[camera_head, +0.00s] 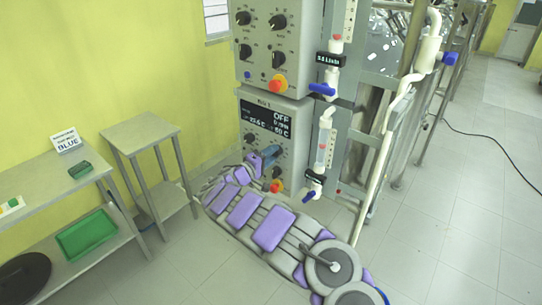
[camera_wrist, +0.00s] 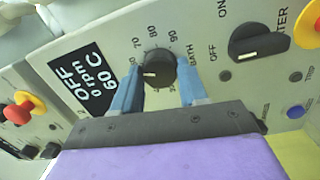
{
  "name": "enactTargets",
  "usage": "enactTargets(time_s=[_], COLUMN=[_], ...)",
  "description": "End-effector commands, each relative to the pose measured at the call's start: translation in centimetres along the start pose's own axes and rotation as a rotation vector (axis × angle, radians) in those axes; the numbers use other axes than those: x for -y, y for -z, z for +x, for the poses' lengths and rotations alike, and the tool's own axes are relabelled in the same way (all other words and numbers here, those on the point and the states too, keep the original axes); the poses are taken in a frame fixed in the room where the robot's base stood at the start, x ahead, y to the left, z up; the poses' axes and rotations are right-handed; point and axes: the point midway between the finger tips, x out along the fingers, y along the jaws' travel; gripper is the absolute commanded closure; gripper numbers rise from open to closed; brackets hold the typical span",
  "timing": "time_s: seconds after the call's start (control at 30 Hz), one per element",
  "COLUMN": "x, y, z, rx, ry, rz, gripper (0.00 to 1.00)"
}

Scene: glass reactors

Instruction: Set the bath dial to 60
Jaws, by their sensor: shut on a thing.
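The bath dial (camera_wrist: 158,68) is a round black knob with the word BATH on its right. Its white mark points to the left, toward my left finger, and the scale numbers 70, 80 and 90 show around it; the lower numbers are partly hidden. My gripper (camera_wrist: 158,80) has its blue fingers on either side of the dial and is shut on it. In the head view my gripper (camera_head: 269,155) is at the lower panel. The display (camera_wrist: 88,76) reads OFF, 0 rpm and 60 C; in the head view it also shows as a dark screen (camera_head: 265,119).
A black heater knob (camera_wrist: 258,43) sits right of the dial, with a red and yellow button (camera_wrist: 312,27) beyond it. Another control panel (camera_head: 278,40) is above. Glass tubing with blue valves (camera_head: 322,90) stands close on the right. Side tables (camera_head: 140,130) are on the left.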

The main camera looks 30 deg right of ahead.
Motion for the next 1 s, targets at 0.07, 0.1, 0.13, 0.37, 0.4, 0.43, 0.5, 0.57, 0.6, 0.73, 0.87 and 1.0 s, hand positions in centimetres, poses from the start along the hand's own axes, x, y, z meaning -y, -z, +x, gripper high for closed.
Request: enactTargets(time_s=[0.07,0.1,0.13,0.37,0.4,0.43,0.5,0.57,0.6,0.73,0.87,1.0], x=[0.7,0.7,0.7,0.6,0.5,0.4,0.3,0.2,0.2,0.1,0.0,-0.2], y=[-0.2,-0.2,-0.2,-0.2,-0.2,-0.2,-0.2,-0.2,-0.2,-0.2,-0.1,0.0], z=[-0.1,-0.1,-0.1,-0.1,-0.1,-0.1,-0.1,-0.1,-0.1,-0.1,-0.8,-2.8], rx=[0.003,0.003,0.003,0.002,0.002,0.002,0.002,0.002,0.002,0.001,0.0,-0.002], ry=[0.011,0.011,0.011,0.01,0.009,0.009,0.007,0.006,0.005,0.004,0.003,0.001], rz=[-0.005,-0.005,-0.005,-0.004,-0.004,-0.003,-0.002,-0.001,-0.001,0.0,0.0,-0.001], gripper=[0.88,0.88,0.88,0.46,0.42,0.39,0.32,0.32,0.32,0.32,0.32,0.32])
